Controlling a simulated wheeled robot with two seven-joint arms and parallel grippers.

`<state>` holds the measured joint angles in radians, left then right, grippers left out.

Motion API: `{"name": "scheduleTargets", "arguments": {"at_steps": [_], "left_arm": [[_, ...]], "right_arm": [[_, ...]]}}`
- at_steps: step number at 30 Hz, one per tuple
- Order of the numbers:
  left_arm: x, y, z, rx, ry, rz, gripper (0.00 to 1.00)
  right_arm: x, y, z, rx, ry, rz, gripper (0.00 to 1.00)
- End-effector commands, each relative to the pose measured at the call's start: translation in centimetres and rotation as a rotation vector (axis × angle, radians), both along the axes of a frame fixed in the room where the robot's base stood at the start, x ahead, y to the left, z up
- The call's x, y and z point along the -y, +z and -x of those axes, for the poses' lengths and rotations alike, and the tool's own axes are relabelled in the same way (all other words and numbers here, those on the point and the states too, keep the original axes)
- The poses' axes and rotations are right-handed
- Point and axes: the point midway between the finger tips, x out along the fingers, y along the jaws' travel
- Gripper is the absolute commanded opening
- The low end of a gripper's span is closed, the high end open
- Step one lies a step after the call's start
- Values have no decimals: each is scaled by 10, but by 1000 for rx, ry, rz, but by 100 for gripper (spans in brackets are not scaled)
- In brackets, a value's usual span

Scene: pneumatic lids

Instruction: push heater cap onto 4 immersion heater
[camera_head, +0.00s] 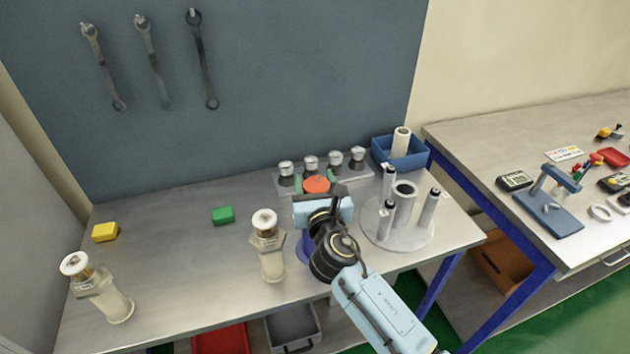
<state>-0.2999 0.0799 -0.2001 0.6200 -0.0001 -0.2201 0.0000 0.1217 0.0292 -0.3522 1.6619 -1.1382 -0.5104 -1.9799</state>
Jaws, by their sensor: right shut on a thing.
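My right gripper (316,185) reaches in from the lower right, over the middle of the workbench. It is shut on an orange-red round thing (317,185), perhaps the heater cap, with green parts at either side of it. The gripper body hides its lower part, so I cannot tell whether it touches anything below. Behind it, several dark pieces with silver tops (311,164) stand in a row on a grey plate. To the right, a round grey stand (411,238) carries upright metal cylinders (430,207). I cannot tell which are the immersion heaters. My left gripper is out of view.
A blue piece (303,248) is partly hidden below my gripper. A blue bin (401,154) stands at the back right. Green (223,215) and yellow (105,232) blocks lie left.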

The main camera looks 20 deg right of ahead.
Motion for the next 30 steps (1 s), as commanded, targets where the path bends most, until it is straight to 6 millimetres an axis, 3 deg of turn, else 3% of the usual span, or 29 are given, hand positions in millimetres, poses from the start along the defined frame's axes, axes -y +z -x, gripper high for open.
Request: {"name": "scheduleTargets", "arguments": {"at_steps": [4, 5, 10, 22, 30], "left_arm": [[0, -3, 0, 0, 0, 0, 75], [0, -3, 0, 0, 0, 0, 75], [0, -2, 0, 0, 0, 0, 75], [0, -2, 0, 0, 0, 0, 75], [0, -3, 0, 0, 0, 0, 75]], "right_arm": [[0, -4, 0, 0, 0, 0, 31], [0, -3, 0, 0, 0, 0, 57], [0, -3, 0, 0, 0, 0, 78], [-1, -3, 10, -1, 1, 1, 78], [-7, -5, 66, -3, 1, 1, 78]]}}
